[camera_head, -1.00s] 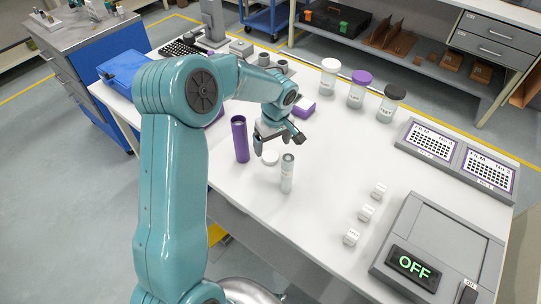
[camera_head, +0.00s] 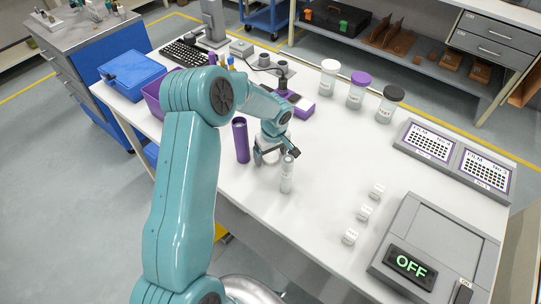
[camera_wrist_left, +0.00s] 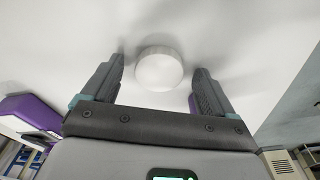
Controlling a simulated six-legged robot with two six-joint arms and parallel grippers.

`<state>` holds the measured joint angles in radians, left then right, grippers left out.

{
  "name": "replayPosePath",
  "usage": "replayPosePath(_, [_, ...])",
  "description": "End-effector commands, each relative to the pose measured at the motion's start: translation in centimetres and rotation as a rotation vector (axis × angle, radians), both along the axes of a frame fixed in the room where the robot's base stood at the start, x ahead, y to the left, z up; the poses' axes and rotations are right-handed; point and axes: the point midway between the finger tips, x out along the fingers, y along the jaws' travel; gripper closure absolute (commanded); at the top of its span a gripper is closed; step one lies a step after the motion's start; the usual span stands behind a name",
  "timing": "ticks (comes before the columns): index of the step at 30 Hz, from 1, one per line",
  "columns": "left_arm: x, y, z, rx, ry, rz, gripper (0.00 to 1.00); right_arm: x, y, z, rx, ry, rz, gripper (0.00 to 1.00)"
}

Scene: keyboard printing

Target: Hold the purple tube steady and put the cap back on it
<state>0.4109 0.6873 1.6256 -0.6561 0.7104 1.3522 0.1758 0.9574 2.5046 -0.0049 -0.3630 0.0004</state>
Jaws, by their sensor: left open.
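The purple tube (camera_head: 241,141) stands upright on the white table, with a dark, uncapped-looking top. No gripper touches it. A round white cap (camera_wrist_left: 159,70) lies on the table and shows in the left wrist view between the two fingers of my left gripper (camera_wrist_left: 160,64). My left gripper is open, low over the table, just right of the purple tube in the head view (camera_head: 270,158). There the gripper mostly hides the cap. My right gripper is not in view.
A pale slim tube (camera_head: 287,175) stands upright close in front of my left gripper. Three white-lidded, purple-lidded and black-lidded jars stand farther back, the purple-lidded one (camera_head: 357,90) in the middle. Small white blocks (camera_head: 364,213) and a grey device reading OFF (camera_head: 411,267) are at right.

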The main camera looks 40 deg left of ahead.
Motion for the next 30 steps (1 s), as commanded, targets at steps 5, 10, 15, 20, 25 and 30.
replayPosePath(5, [0.0, 0.0, 0.0, 0.0, -0.001, 0.0, 0.13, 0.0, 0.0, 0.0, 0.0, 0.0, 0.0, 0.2])
replayPosePath(10, [0.0, 0.0, 0.0, 0.0, -0.001, 0.0, 0.36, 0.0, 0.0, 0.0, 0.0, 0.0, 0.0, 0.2])
replayPosePath(15, [0.0, 0.0, 0.0, 0.0, 0.0, 0.0, 0.72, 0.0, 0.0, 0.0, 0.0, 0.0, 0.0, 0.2])
replayPosePath(20, [0.0, 0.0, 0.0, 0.0, -0.001, 0.0, 0.72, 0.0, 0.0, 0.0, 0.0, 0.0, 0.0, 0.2])
replayPosePath(25, [0.1, 0.0, 0.4, 0.0, -0.002, 0.0, 0.72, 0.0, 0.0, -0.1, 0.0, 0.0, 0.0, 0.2])
replayPosePath(30, [0.1, 0.0, 2.3, 0.003, -0.005, 0.001, 0.72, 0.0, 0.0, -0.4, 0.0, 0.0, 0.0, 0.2])
